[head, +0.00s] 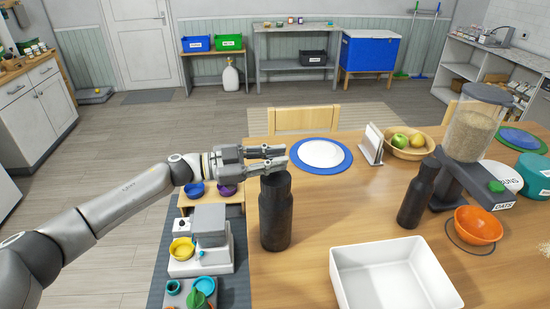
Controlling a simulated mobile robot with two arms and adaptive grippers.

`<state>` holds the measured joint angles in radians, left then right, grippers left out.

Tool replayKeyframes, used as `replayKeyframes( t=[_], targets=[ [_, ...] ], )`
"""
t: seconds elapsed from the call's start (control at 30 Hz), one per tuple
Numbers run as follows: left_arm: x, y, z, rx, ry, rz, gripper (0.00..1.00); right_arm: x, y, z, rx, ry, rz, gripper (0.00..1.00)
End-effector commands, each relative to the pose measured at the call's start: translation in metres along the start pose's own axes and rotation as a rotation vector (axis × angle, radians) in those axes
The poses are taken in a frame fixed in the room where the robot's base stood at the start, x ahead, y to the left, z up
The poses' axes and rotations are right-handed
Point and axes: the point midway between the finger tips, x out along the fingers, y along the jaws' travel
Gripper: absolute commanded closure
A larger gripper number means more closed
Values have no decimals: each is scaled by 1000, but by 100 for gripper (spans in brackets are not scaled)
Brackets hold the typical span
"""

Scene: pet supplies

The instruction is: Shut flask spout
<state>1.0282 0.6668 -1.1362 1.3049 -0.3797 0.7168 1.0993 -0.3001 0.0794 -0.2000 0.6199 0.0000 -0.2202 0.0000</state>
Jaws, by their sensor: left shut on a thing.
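A dark grey flask (275,218) stands upright near the left edge of the wooden table. My left gripper (280,157) reaches in from the left at the top of this flask, its fingers level and pointing right. It is shut on the flask's top part; the fingers and the viewing angle keep me from making out the spout's shape or position. A second, slimmer dark bottle (417,195) stands upright farther right. My right gripper is not in view.
A white bin (393,273) stands in front, right of the flask. A blue plate (345,158), a fruit bowl (408,151), a grain dispenser (470,130) and an orange bowl (478,225) are farther off. A small pet feeder (212,255) and bowls lie left of the flask.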

Motion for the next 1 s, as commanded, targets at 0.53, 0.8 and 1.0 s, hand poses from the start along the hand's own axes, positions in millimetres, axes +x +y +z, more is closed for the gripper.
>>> replayKeyframes(
  t=[0.53,0.8,1.0],
  targets=[
    [0,6,0,116,2,-1,100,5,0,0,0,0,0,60],
    [0,16,1,319,2,-2,100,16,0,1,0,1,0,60],
    [0,22,2,455,2,-2,100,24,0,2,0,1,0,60]
  ],
)
